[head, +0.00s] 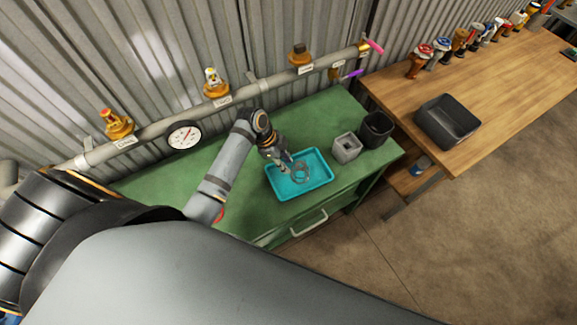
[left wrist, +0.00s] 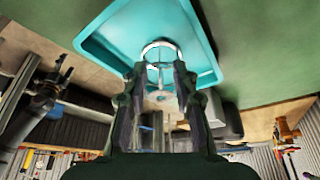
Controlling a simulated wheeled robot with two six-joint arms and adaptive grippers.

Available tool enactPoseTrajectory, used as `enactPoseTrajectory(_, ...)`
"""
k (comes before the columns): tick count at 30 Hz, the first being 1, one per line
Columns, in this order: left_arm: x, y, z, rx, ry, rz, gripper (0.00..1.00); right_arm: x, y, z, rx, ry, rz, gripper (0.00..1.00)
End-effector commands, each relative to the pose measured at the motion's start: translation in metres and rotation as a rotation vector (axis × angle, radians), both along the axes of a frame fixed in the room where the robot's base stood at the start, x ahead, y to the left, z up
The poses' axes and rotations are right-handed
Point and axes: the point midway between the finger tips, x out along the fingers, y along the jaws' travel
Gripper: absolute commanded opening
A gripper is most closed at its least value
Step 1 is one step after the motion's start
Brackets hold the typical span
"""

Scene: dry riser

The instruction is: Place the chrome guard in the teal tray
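The teal tray (head: 314,186) lies on the green bench. It also shows in the left wrist view (left wrist: 190,20). The chrome guard (head: 301,173) is a shiny ring with thin bars, seen over the tray's floor in the head view. In the left wrist view the guard (left wrist: 160,45) sits between my left fingertips, its ring about as wide as the gap. My left gripper (head: 286,161) is over the tray and seems closed on the guard's sides. Whether the guard touches the tray floor is unclear.
A grey box (head: 346,148) and a dark bin (head: 376,128) stand right of the tray on the green bench (head: 240,145). A pipe with valves and a gauge (head: 184,135) runs behind. A wooden table (head: 490,95) holds a black bin (head: 447,121).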

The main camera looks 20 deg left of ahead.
Motion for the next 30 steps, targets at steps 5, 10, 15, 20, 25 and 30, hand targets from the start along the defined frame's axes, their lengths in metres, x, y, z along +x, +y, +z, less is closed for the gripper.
enactPoseTrajectory(5,-0.003,0.019,0.04,0.006,-0.006,-0.001,0.28,0.0,0.002,-0.007,0.002,0.0,-0.001,0.8)
enactPoseTrajectory(10,-0.006,0.03,0.07,0.004,-0.004,0.0,0.28,0.0,0.004,-0.01,0.005,0.001,-0.002,0.8)
enactPoseTrajectory(15,-0.008,0.034,0.083,0.001,-0.001,0.0,0.28,-0.001,0.004,-0.011,0.005,0.001,-0.002,0.8)
enactPoseTrajectory(20,-0.009,0.034,0.084,0.0,0.0,0.0,0.28,-0.001,0.004,-0.011,0.005,0.001,-0.002,0.8)
enactPoseTrajectory(25,-0.009,0.034,0.084,0.0,0.0,0.0,0.28,-0.001,0.004,-0.011,0.004,0.001,-0.002,0.8)
enactPoseTrajectory(30,-0.009,0.034,0.084,0.0,0.0,0.0,0.28,-0.001,0.003,-0.011,0.003,0.001,-0.001,0.8)
